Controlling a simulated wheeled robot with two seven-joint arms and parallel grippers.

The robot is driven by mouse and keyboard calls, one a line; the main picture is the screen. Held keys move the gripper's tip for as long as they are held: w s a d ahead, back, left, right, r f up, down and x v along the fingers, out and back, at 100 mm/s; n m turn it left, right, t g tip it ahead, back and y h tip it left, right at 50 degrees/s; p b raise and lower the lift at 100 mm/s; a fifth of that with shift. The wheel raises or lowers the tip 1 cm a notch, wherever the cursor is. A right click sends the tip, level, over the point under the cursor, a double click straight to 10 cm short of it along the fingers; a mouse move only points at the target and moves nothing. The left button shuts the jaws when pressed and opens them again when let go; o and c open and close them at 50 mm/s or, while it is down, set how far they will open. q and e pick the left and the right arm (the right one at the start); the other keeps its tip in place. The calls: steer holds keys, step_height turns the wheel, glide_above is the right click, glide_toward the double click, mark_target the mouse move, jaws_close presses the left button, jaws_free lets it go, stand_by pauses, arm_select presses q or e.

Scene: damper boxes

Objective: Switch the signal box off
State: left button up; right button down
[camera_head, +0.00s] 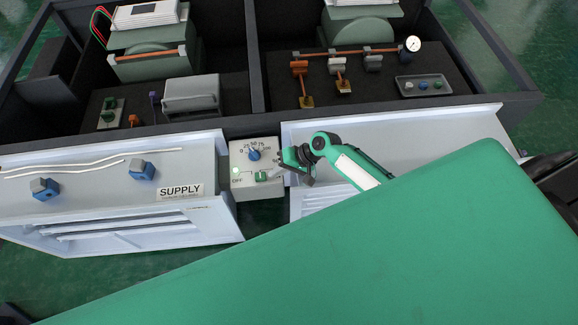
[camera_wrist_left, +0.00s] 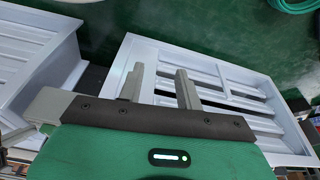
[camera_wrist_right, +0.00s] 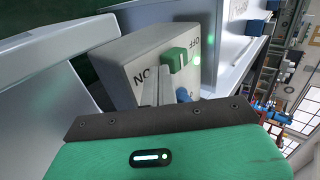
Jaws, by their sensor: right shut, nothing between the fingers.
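The signal box (camera_head: 241,150) is a light grey box between two white cabinets. Its top face carries a blue dial (camera_head: 254,155), a green switch (camera_head: 261,176), an OFF label and a green lamp (camera_head: 235,170) that looks lit. My right gripper (camera_head: 280,170) is at the box's right edge. In the right wrist view its shut, empty fingers (camera_wrist_right: 157,85) point at the face between the ON label and the green switch (camera_wrist_right: 180,57); I cannot tell whether they touch. My left gripper (camera_wrist_left: 160,85) is open and empty above a white slatted panel; the head view does not show it.
The white SUPPLY cabinet (camera_head: 110,190) stands left of the box and another white cabinet (camera_head: 430,133) right of it. Behind are dark bays with a gauge (camera_head: 413,44), levers and a grey block (camera_head: 190,95). My own green body part covers the lower right.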

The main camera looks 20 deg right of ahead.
mark_target(261, 176)
arm_select(q)
steer(key=shift+s+f, duration=0.2)
steer(key=shift+f, duration=0.15)
arm_select(e)
steer(key=shift+a, duration=0.25)
